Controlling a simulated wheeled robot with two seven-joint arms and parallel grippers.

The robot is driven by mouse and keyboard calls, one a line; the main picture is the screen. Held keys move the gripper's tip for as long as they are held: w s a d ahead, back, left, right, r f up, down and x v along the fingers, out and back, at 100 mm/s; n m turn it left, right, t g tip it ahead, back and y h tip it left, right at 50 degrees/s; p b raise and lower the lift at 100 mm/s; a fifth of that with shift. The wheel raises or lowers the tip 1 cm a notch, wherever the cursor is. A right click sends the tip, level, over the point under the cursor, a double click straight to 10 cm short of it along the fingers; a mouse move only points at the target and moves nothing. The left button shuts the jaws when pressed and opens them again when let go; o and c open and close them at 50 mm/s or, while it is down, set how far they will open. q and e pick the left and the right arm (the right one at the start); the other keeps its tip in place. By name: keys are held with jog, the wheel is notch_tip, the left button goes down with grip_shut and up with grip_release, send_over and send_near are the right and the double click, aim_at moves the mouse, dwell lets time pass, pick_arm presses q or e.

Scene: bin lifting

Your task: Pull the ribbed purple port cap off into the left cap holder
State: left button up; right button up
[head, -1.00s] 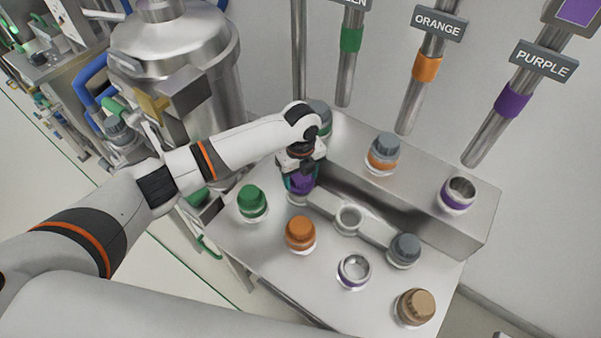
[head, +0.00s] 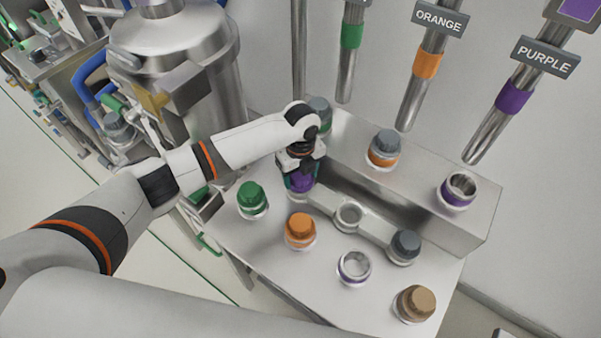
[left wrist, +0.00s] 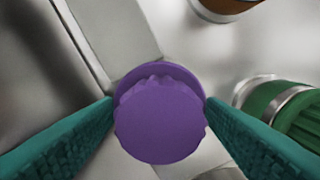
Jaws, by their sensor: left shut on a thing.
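The ribbed purple cap (head: 301,183) is between the fingers of my left gripper (head: 299,178), at the left end of the raised holder strip. In the left wrist view the purple cap (left wrist: 161,118) fills the gap between the two teal fingers (left wrist: 158,108), which touch its sides. It sits at or just over the left cap holder, which is mostly hidden beneath it; I cannot tell if it is fully seated. The purple-ringed port (head: 354,267) at the front of the table is uncapped. My right gripper is not in view.
A green cap (head: 252,197), an orange cap (head: 300,229) and a brown cap (head: 416,302) stand on the table. The middle holder (head: 348,216) is empty; a grey cap (head: 405,244) sits at the strip's right end. The rear ledge carries an open purple-ringed port (head: 459,189) and an orange-ringed grey cap (head: 384,147).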

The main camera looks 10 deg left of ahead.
pick_arm(q)
jog(key=shift+f, duration=0.65)
dwell(0.7)
jog(key=o, duration=1.2)
jog(key=shift+o, duration=0.2)
notch_tip(320, 180, up, 11)
jog(key=b, duration=0.3)
jog(key=shift+r, duration=0.5)
